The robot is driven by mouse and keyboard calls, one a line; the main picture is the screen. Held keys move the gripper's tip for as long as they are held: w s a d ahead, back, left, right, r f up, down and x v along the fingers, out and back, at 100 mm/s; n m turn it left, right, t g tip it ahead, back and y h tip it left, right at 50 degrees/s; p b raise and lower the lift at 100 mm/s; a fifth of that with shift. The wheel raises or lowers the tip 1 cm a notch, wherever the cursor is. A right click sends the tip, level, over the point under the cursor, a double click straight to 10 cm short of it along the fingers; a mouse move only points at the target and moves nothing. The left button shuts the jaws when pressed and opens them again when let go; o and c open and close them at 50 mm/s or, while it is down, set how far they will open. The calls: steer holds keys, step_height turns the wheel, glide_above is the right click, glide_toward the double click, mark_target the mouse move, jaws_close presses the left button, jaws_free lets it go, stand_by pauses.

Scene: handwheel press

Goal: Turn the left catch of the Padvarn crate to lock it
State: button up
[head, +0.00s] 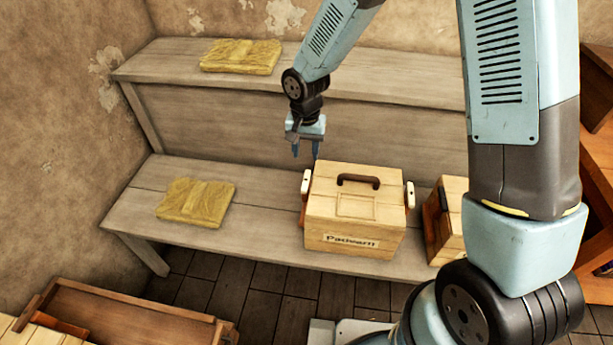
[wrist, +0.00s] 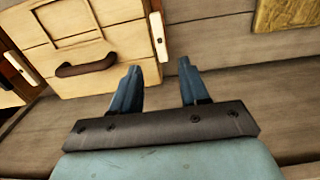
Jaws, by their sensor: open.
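The Padvarn crate (head: 345,225) is a pale wooden box with a dark handle on its lid and a name label on its front. It sits on the lower bench. Its left catch (head: 306,184) is a small white bar on the left side; it also shows in the wrist view (wrist: 158,36). The right catch (head: 410,195) is a similar white bar on the opposite side. My gripper (head: 305,154) is open and empty, pointing down, behind and above the left catch. In the wrist view my fingers (wrist: 158,70) are apart, and the catch appears just beyond them, untouched.
Yellow folded cloths lie on the lower bench (head: 196,202) and the upper shelf (head: 241,56). Another wooden crate (head: 447,220) stands right of the Padvarn crate, partly hidden by my arm. The bench left of the Padvarn crate is clear up to the cloth.

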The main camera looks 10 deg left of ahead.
mark_target(306, 180)
step_height(306, 180, down, 11)
stand_by(0.5)
steer(key=shift+c, duration=0.2)
jaws_close()
